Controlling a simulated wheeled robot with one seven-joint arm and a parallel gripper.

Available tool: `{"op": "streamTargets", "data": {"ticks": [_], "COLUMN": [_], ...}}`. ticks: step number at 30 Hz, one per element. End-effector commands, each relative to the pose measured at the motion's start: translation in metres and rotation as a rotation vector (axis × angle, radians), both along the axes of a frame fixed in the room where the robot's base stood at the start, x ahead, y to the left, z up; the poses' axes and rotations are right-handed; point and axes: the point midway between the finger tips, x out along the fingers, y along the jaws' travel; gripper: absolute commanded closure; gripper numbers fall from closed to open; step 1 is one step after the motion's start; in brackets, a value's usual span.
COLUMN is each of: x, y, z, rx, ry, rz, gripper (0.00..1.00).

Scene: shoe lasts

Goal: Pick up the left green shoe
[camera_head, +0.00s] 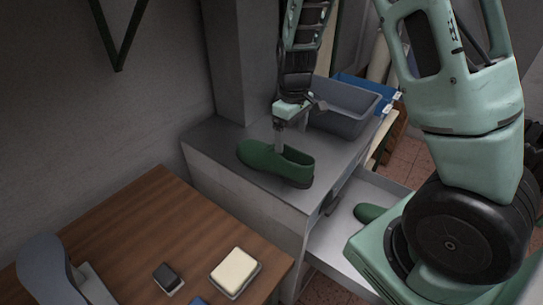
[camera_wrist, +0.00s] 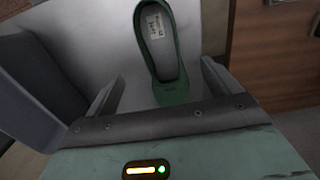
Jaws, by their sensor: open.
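A green shoe (camera_head: 262,158) lies sole down on the grey cabinet top, its closed toe towards the left and its opening towards the right. In the wrist view the shoe (camera_wrist: 173,92) shows from above, with a white label on its insole; the label's writing is too small to read surely. My gripper (camera_head: 279,143) points down at the shoe. In the wrist view my gripper (camera_wrist: 162,72) is open, with one finger on each side of the shoe's near end. I cannot tell whether either finger touches it. A second green shoe (camera_head: 369,213) lies lower right, partly hidden by my arm.
A grey bin (camera_head: 343,123) stands just right of the gripper, and its side (camera_wrist: 40,95) shows close by in the wrist view. The cabinet (camera_head: 225,146) is bounded by a pillar behind. A wooden table (camera_head: 140,225) with small blocks stands at the front left.

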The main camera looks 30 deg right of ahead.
Motion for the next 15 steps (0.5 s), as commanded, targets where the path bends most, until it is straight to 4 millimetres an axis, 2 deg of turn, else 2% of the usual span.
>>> {"op": "streamTargets", "data": {"ticks": [3,7,15], "x": [-0.002,-0.001,-0.001], "y": [0.000,0.000,0.001], "z": [-0.025,-0.047,-0.065], "rx": [0.001,0.001,0.001], "ry": [0.007,0.004,0.001], "rz": [-0.003,-0.002,-0.001], "gripper": [0.11,0.11,0.11]}}
